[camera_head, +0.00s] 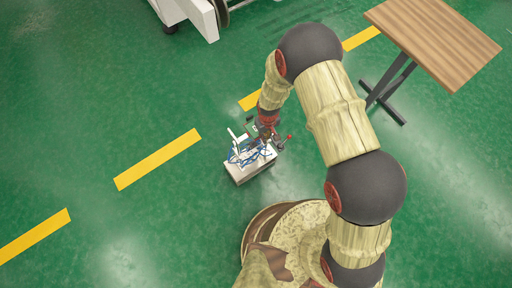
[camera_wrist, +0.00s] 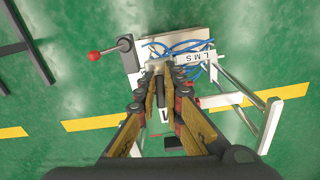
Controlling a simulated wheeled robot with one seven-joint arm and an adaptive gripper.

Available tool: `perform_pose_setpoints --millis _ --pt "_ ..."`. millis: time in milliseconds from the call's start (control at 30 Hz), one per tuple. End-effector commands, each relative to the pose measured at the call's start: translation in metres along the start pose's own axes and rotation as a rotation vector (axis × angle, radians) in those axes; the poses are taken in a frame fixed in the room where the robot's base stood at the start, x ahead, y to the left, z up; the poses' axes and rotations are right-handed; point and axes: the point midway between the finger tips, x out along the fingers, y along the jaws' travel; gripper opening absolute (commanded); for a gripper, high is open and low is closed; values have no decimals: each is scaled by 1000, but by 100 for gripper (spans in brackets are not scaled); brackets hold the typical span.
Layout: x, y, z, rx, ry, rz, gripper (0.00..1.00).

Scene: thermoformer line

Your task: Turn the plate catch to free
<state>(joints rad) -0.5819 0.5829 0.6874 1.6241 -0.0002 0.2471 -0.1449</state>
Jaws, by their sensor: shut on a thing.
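A small white unit (camera_head: 252,168) stands on the green floor; it also shows in the wrist view (camera_wrist: 131,60). A grey lever (camera_wrist: 125,43) with a red ball end (camera_wrist: 94,55) sticks out at its left in the wrist view. The red ball (camera_head: 289,137) also shows in the head view. My gripper (camera_wrist: 160,72) is over the unit, its fingers closed on a small pale grey part (camera_wrist: 157,64), apart from the red ball. The fingers hide most of that part, so I cannot tell surely whether it is the plate catch or how it is turned.
Blue hoses (camera_wrist: 182,48) loop beside a white plate lettered L M S (camera_wrist: 195,58). A white frame (camera_wrist: 240,94) stands out at the right. A wooden-topped table (camera_head: 435,38) stands at upper right; a white machine (camera_head: 190,12) is at the top. Floor is clear at left.

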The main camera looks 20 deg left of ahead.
Motion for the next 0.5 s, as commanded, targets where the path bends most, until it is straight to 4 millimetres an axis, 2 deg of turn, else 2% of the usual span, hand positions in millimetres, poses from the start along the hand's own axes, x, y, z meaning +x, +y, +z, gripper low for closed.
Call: perform_pose_setpoints --millis 133,500 --pt "0 0 0 107 0 0 0" --pt "0 0 0 158 0 0 0"
